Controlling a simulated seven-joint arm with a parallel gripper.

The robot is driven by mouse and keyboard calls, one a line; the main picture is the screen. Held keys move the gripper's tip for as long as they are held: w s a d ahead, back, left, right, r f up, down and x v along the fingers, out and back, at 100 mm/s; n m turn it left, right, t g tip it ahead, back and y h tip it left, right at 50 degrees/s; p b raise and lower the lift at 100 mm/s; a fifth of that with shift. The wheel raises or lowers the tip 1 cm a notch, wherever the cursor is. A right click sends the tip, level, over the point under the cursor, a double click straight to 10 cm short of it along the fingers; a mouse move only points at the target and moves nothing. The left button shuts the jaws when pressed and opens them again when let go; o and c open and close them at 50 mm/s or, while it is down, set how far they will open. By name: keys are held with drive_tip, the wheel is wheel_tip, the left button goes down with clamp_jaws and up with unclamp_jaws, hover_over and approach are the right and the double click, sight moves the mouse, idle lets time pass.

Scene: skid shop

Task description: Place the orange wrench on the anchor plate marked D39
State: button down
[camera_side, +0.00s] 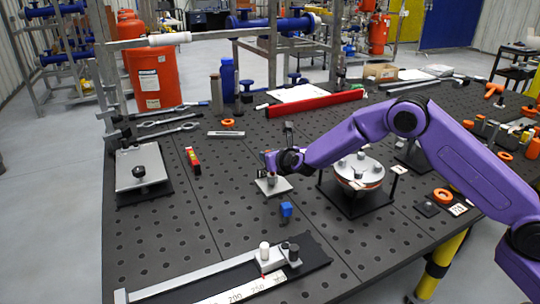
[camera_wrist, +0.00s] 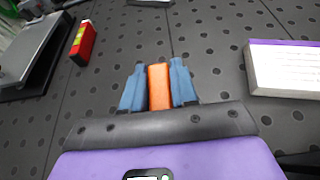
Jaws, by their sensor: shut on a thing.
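My gripper (camera_wrist: 158,75) has its blue fingers shut on an orange piece, which I take to be the orange wrench (camera_wrist: 159,88); only a short length of it shows between the fingers. In the side view my gripper (camera_side: 268,160) is over the middle of the dark perforated table, just behind a small light plate (camera_side: 283,187) with a dark post. The wrench cannot be made out clearly there. A small white label (camera_side: 459,209) lies at the right beside a small dark plate (camera_side: 427,209). No mark D39 is readable, so I cannot tell which plate bears it.
A red level (camera_wrist: 84,40) lies left of my gripper, beside a grey plate on a dark base (camera_side: 140,166). A round flanged fixture (camera_side: 358,170) stands right of it. A long red bar (camera_side: 316,103) lies behind. A small blue object (camera_side: 286,210) is in front.

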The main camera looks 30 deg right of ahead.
drive_tip(key=c, duration=0.9)
unclamp_jaws()
drive_tip(key=shift+r, duration=0.1)
drive_tip(key=shift+s+r, duration=0.15)
drive_tip(key=v, duration=1.1)
drive_tip(key=shift+s, duration=0.35)
